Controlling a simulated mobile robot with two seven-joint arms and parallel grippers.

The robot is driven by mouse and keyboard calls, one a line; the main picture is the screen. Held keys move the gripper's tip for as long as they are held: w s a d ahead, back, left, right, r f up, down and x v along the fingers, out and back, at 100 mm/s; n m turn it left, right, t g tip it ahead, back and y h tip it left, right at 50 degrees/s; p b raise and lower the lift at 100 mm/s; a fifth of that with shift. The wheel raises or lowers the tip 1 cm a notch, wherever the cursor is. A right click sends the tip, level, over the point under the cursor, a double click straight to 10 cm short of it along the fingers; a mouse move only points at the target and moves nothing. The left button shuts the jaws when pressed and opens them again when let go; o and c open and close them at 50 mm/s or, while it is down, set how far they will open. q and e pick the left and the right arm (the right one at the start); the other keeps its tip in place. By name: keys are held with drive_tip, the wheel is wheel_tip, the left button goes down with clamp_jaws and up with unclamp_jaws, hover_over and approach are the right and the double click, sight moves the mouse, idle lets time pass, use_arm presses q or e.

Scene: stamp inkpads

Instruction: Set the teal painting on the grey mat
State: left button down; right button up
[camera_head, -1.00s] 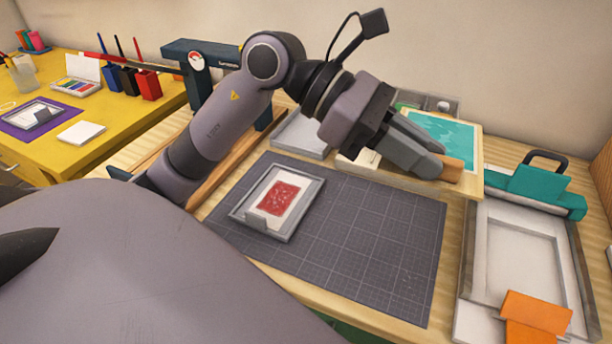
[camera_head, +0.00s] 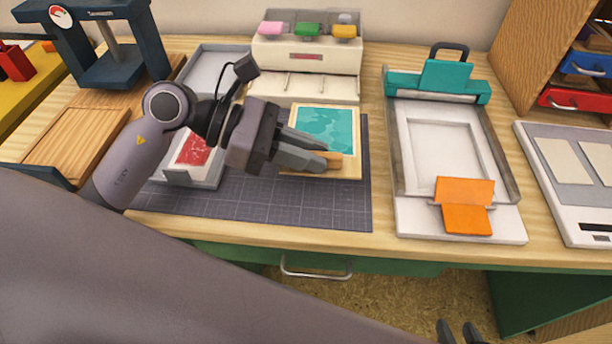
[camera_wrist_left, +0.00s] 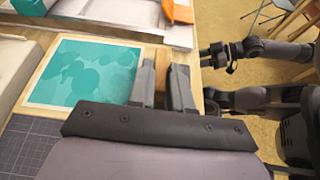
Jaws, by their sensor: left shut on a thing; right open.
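The teal painting (camera_head: 325,122) is a teal picture with a pale border on a wooden board. My left gripper (camera_head: 332,160) is shut on a small wooden block at the board's front edge. The board is over the right part of the dark grey gridded mat (camera_head: 255,198); I cannot tell whether it touches the mat. The painting (camera_wrist_left: 85,72) also shows in the left wrist view, left of the fingers. My right gripper (camera_head: 457,332) shows as dark fingertips at the bottom of the head view, open, away from the table.
A grey tray (camera_head: 178,178) with a red print sits on the mat's left, partly behind my arm. A white press (camera_head: 445,150) with teal and orange clamps stands right of the mat. A white inkpad rack (camera_head: 305,50) stands behind. The mat's front strip is clear.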

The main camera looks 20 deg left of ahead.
sight(306, 189)
use_arm(q)
wheel_tip(306, 189, down, 5)
drive_tip(key=shift+f+b, duration=0.2)
drive_tip(key=shift+b, duration=0.2)
drive_tip(key=c, duration=1.1)
unclamp_jaws()
drive_tip(key=shift+o, duration=0.2)
drive_tip(key=v, duration=1.2)
drive_tip(key=shift+r, duration=0.1)
